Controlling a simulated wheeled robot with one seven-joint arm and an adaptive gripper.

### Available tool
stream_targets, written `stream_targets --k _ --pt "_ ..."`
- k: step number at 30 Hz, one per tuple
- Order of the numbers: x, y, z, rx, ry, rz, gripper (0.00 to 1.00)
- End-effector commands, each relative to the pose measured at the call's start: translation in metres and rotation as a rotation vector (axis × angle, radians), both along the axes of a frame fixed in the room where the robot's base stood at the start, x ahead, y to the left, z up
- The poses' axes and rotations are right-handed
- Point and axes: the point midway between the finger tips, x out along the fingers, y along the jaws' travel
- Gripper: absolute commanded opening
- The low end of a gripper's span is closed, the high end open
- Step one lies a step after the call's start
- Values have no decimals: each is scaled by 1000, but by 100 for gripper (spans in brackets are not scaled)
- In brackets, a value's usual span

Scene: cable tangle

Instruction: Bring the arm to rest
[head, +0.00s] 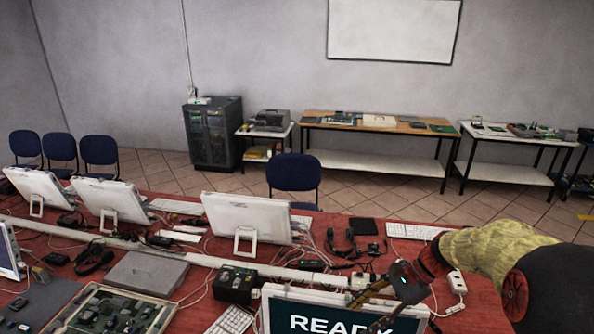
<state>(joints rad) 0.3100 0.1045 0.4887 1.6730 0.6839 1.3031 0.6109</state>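My arm comes in from the right edge, with a yellow fabric-like cover and black and red joints. It reaches left over the red table (487,314). My gripper (372,306) is dark and sits just in front of the top right of a monitor showing "READY" (318,323). Its fingers are small and overlap the monitor and cables, so I cannot tell whether they are open or shut, or whether they touch anything.
White cables, a power strip (457,283), a headset (340,243), keyboards (414,231) and a black box (235,284) crowd the table. White monitors (246,218) stand at left and centre. A blue chair (294,174) is behind. Open tiled floor (400,192) lies beyond.

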Motion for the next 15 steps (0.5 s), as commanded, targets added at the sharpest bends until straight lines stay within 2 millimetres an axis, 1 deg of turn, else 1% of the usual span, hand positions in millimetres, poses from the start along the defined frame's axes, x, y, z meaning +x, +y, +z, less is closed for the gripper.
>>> stream_targets --k 5,6,10,15 --pt "-18 -11 -25 -59 -46 98 47" --pt "-24 -15 -29 -78 -61 129 47" --pt "-47 -26 -33 -156 -130 243 47" --pt "-73 -35 -30 -256 -227 392 47"
